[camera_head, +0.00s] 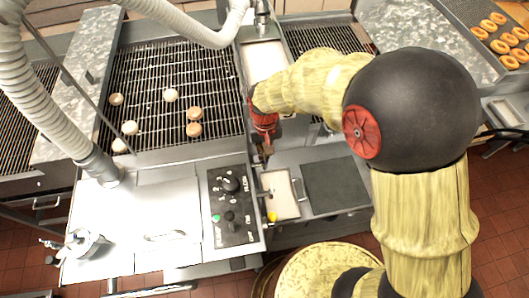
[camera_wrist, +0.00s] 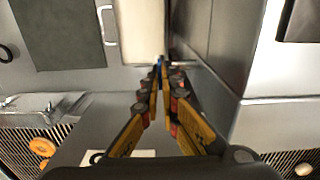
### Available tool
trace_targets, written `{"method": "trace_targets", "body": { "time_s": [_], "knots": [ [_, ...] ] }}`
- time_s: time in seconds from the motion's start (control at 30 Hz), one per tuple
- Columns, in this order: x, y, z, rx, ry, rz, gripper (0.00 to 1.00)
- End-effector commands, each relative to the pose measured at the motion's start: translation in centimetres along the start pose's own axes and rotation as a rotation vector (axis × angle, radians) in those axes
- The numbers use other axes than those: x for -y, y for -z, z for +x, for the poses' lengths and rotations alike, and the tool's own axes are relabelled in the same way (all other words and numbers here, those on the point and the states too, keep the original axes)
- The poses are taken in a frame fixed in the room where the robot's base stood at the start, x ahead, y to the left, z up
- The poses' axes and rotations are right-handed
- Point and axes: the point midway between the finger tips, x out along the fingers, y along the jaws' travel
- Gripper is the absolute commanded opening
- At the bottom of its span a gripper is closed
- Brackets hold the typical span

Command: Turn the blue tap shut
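The blue tap (camera_wrist: 160,61) shows as a small blue spot just at the fingertips of my gripper (camera_wrist: 163,76) in the wrist view. A thin metal rod runs to the right beside it. The two fingers come close together at the tips, with a narrow gap between them. Whether they touch or hold the tap cannot be told. In the head view my gripper (camera_head: 266,152) points down between the fryer and the side counter. The tap is not clear there, being small and behind my gripper.
A fryer rack (camera_head: 150,70) with several pale and brown rounds lies left of my gripper. A control panel (camera_head: 231,207) with black knobs and a yellow knob (camera_head: 272,216) are in front of it. A pale tray (camera_head: 280,192) and a dark mat (camera_head: 336,184) are near. Doughnuts (camera_head: 499,46) lie far right.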

Motion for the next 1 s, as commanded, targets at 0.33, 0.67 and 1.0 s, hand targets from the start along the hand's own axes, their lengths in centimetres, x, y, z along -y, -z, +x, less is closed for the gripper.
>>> {"method": "trace_targets", "body": {
  "time_s": [0.33,0.67,1.0],
  "knots": [
    [0.01,0.11,-0.09,-0.003,0.001,0.021,0.0],
    [0.01,0.09,-0.08,-0.002,0.001,0.02,0.12],
    [-0.01,0.03,-0.02,-0.001,0.0,0.019,0.22]
  ]
}}
